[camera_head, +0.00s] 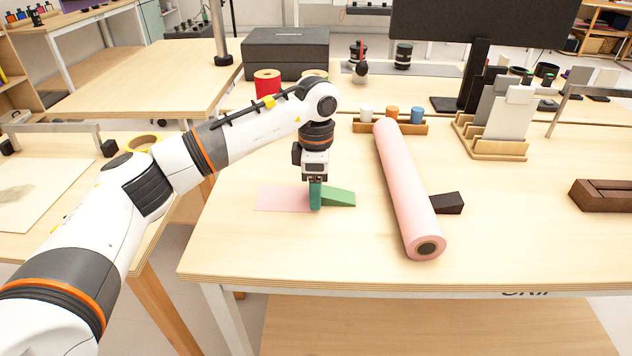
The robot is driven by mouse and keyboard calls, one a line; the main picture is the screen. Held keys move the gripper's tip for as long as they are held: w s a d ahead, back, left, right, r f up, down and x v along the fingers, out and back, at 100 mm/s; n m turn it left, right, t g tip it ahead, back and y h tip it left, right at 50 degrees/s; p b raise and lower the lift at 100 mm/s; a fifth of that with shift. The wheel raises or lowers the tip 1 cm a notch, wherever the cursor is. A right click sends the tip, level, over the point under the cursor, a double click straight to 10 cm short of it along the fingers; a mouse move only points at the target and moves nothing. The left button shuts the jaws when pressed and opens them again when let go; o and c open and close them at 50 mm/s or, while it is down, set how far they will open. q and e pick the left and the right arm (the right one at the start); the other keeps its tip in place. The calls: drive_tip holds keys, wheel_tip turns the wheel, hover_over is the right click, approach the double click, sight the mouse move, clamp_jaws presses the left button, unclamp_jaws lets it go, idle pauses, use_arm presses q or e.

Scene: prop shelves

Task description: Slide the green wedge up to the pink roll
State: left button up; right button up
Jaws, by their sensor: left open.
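The green wedge (338,198) lies on the table with its tall end to the left and its thin end towards the pink roll. The pink roll (405,185) lies lengthwise on the table to the right of the wedge, and a strip of bare table separates them. My left gripper (316,183) is open and points down at the tall end of the green wedge. I cannot tell whether its fingers touch the wedge. My right gripper is not in view.
A flat pink patch (282,198) lies left of the wedge. A dark brown wedge (447,203) sits against or close to the roll's right side. A wooden holder with small cylinders (410,128) stands behind the roll. The table's front left is clear.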

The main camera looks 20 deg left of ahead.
sight(351, 195)
use_arm(q)
drive_tip(key=c, duration=1.1)
drive_tip(key=shift+o, duration=1.3)
drive_tip(key=shift+c, duration=1.1)
drive_tip(key=shift+w+d, duration=0.15)
drive_tip(key=shift+d, duration=0.2)
drive_tip(key=shift+w+d, duration=0.35)
drive_tip(key=shift+d, duration=0.55)
drive_tip(key=shift+w+d+p, duration=0.2)
drive_tip(key=shift+w+d, duration=0.05)
drive_tip(key=shift+d, duration=0.3)
drive_tip(key=shift+w+d+p, duration=0.15)
drive_tip(key=shift+w+d, duration=0.05)
drive_tip(key=shift+d, duration=0.35)
drive_tip(key=shift+w+d, duration=0.2)
drive_tip(key=shift+d, duration=0.25)
drive_tip(key=shift+w+d, duration=0.2)
drive_tip(key=shift+d, duration=0.3)
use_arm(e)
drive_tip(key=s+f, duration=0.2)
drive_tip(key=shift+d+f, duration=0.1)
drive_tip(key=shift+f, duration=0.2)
